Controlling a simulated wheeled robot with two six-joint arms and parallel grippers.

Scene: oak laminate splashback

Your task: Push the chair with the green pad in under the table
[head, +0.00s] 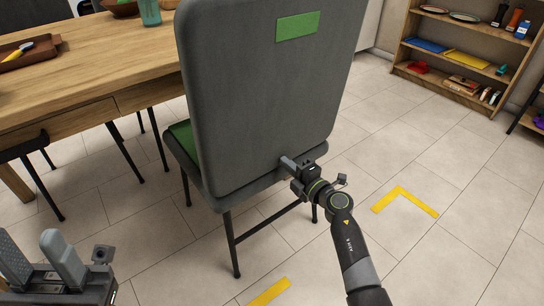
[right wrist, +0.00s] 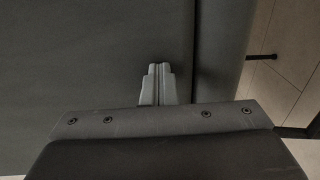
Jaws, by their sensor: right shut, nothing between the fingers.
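The chair (head: 265,110) has a dark grey backrest with a green patch (head: 297,27) near its top. A strip of its green seat pad (head: 183,138) shows at the left, beside the table. The chair stands upright with its back toward me, at the right end of the wooden table (head: 90,75). My right gripper (head: 287,162) is shut and empty, with its fingertips at the lower backrest; I cannot tell whether they touch. In the right wrist view its closed fingers (right wrist: 157,68) point at the grey backrest (right wrist: 90,60). My left gripper (head: 38,245) is open at the lower left, away from the chair.
Another dark seat (head: 24,147) is by the table's near side. Yellow corner marks (head: 404,198) lie on the tiled floor right of and in front of the chair. A low shelf (head: 440,78) stands at the back right. A tray (head: 28,55) and a green cup (head: 149,12) are on the table.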

